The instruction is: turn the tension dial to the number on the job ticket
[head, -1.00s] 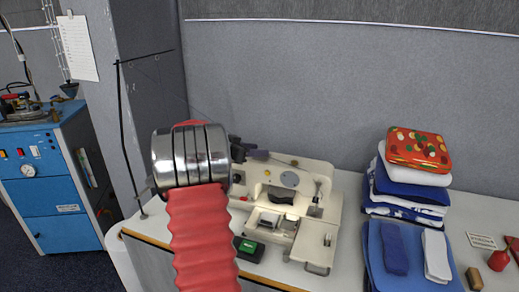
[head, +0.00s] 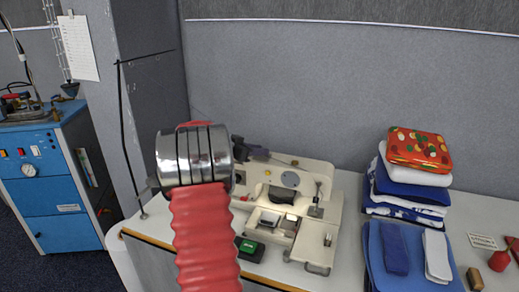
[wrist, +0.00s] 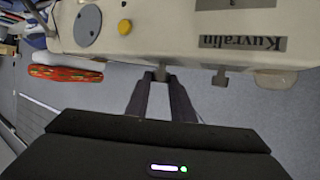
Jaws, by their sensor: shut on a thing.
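The cream sewing machine (head: 308,177) stands on the table, and upside down at the top of the wrist view (wrist: 180,30), with a "Kuvralin" plate. My gripper (wrist: 160,82) is shut on a small grey knob (wrist: 161,75) at the machine's edge, which I take for the tension dial. The fingertips hide most of it, and no number on it can be read. In the head view my gripper (head: 262,154) is small and dark at the machine's back left, partly behind my wrist. A sheet with small print (head: 78,47) hangs on the pillar; I cannot tell whether it is the job ticket.
A second grey stub (wrist: 220,78) sticks out beside the held knob. Folded cloths (head: 410,185) with a red patterned bundle (head: 419,149) on top stand right of the machine. A thin black stand (head: 125,130) rises at the left table corner. A grey partition stands behind.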

